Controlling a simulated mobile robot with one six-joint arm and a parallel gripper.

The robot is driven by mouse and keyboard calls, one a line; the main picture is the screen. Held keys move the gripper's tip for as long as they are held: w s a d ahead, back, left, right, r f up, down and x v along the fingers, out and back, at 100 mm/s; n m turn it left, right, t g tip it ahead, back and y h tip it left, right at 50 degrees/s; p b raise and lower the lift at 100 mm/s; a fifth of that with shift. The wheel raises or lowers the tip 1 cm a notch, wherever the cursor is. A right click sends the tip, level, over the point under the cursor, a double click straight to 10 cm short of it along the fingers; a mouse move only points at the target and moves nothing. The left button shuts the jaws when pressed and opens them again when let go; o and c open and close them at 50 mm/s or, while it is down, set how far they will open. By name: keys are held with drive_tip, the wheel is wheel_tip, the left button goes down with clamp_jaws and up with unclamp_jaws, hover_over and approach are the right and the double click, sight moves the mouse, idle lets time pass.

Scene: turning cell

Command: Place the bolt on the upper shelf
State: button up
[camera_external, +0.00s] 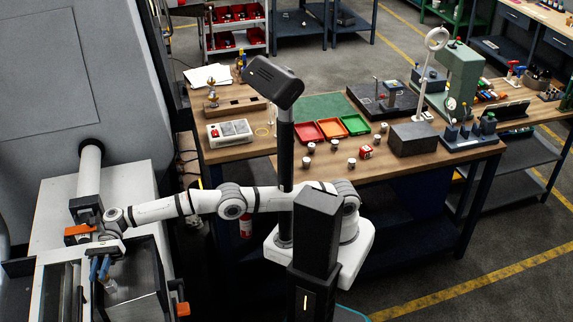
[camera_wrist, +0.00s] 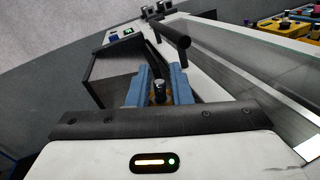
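My gripper (camera_external: 100,268) points down over the open metal bay at the front of the machine at the left of the external view. In the wrist view its two blue fingers (camera_wrist: 160,90) stand a little apart. A small dark, round-topped piece (camera_wrist: 159,90) with brassy parts beside it shows between them; it may be the bolt, but I cannot tell whether the fingers touch it. In the external view a small pale grey piece (camera_external: 110,286) shows just below the fingertips. I cannot make out for certain which surface is the upper shelf.
The bay's metal wall (camera_external: 148,262) stands close to the right of my gripper. An orange-and-black block (camera_external: 78,234) is just behind it. A black bar (camera_wrist: 170,35) rises ahead in the wrist view. The wooden bench (camera_external: 232,153) with trays and small parts is farther right.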

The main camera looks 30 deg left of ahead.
clamp_jaws()
drive_tip(key=shift+r, duration=0.1)
idle(0.9)
